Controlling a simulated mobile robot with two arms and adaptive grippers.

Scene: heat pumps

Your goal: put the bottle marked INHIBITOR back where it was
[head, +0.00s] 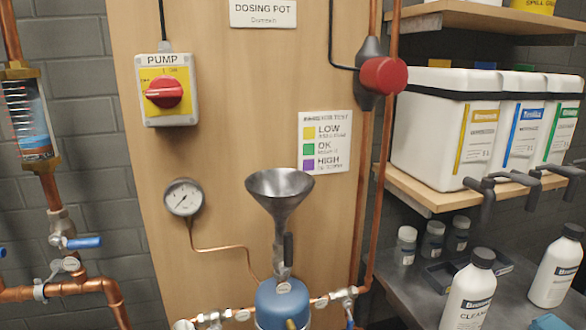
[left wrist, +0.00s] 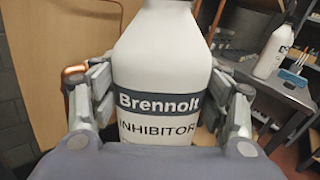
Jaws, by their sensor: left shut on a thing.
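The INHIBITOR bottle (left wrist: 165,55) is white with a dark Brennolt band, and it fills the middle of the left wrist view. My left gripper (left wrist: 162,90) is shut on it, with one finger on each side of its body. The bottle's cap lies outside the picture. Neither this bottle in my grip nor my left gripper shows in the head view. My right gripper is in neither view.
A CLEANER bottle (head: 468,292) and another white bottle (head: 556,268) stand on the dark bench at right. Several small jars (head: 433,240) and a dark tray (head: 450,275) are behind them. White canisters (head: 440,130) stand on a shelf above. A steel funnel (head: 280,192) tops the blue pot (head: 283,305).

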